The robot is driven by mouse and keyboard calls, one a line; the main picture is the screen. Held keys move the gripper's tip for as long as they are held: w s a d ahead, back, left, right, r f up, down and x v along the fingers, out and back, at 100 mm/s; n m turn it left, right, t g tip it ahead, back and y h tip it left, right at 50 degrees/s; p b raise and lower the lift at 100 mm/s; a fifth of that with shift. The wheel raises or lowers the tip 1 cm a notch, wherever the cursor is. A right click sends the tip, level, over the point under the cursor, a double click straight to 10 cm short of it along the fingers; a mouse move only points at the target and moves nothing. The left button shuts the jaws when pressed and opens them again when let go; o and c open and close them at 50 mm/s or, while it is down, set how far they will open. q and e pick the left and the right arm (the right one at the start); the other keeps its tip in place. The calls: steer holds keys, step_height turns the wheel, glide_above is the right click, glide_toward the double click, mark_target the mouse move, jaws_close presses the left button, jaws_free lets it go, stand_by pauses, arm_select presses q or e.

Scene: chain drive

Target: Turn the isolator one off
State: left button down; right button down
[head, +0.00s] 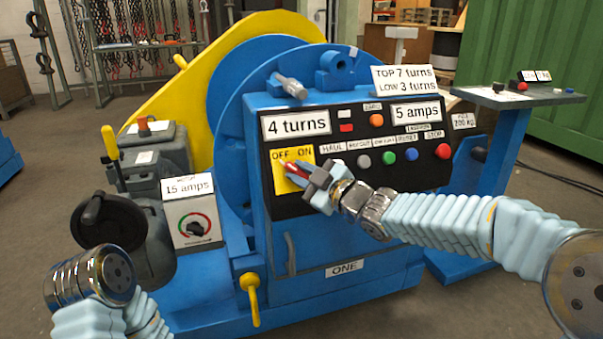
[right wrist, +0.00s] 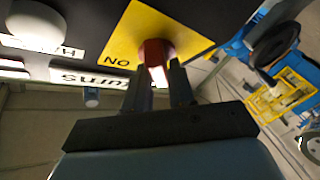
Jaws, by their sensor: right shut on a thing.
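The isolator is a red handle (head: 292,168) on a yellow plate (head: 281,181) marked OFF on the left and ON on the right, at the left end of the black panel of machine ONE. My right gripper (head: 306,176) reaches in from the right and is shut on the red handle. In the right wrist view the fingers (right wrist: 160,88) close around the red handle (right wrist: 154,52), in front of the yellow plate (right wrist: 145,30). The gripper partly covers the handle, so I cannot tell exactly which mark it points at. My left arm shows at the lower left; its gripper is out of view.
The black panel (head: 350,188) also bears a green button (head: 389,158), a blue button (head: 411,154) and a red STOP button (head: 442,152). A yellow lever (head: 252,295) sticks out below. A small console (head: 520,97) stands at the right.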

steer(key=c, duration=1)
jaws_free()
steer(key=shift+c, duration=0.2)
steer(key=shift+s+d, duration=0.1)
steer(key=v, duration=1.3)
steer(key=shift+s+d+p, duration=0.15)
steer(key=shift+d+p, duration=0.1)
steer(key=shift+p, duration=0.1)
